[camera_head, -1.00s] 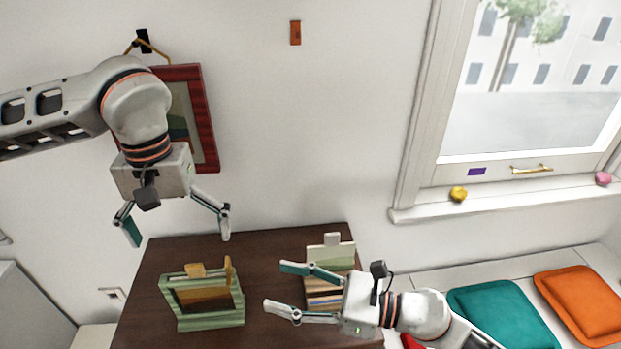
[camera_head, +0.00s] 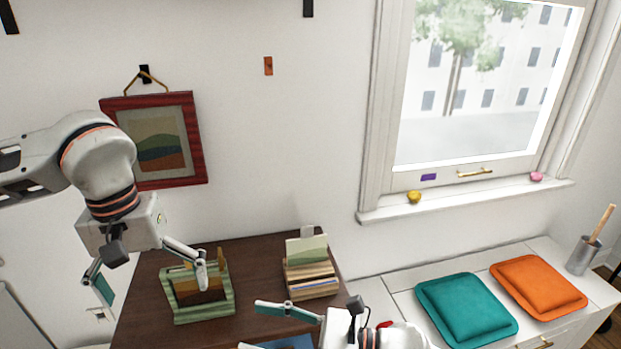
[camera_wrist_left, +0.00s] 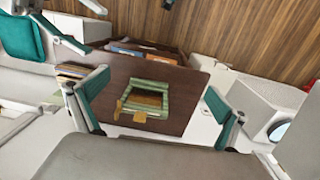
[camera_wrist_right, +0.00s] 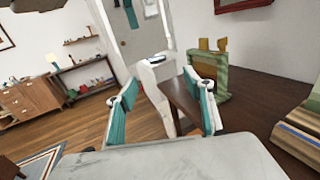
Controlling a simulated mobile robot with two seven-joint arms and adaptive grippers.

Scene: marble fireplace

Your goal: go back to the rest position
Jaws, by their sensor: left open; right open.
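My left gripper (camera_head: 150,275) is open and empty at the left of the head view, in front of the wall and left of the green frame-like stand (camera_head: 203,311) as seen there. In the left wrist view its two fingers (camera_wrist_left: 155,110) are spread, with the stand (camera_wrist_left: 147,117) on the cabinet top showing between them. My right gripper (camera_head: 280,327) is low in the head view, partly cut off by the bottom edge. In the right wrist view its fingers (camera_wrist_right: 165,105) are spread with nothing held between them.
A red-framed picture (camera_head: 158,145) hangs on the wall. A bench at right holds a teal cushion (camera_head: 465,309) and an orange cushion (camera_head: 538,287).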

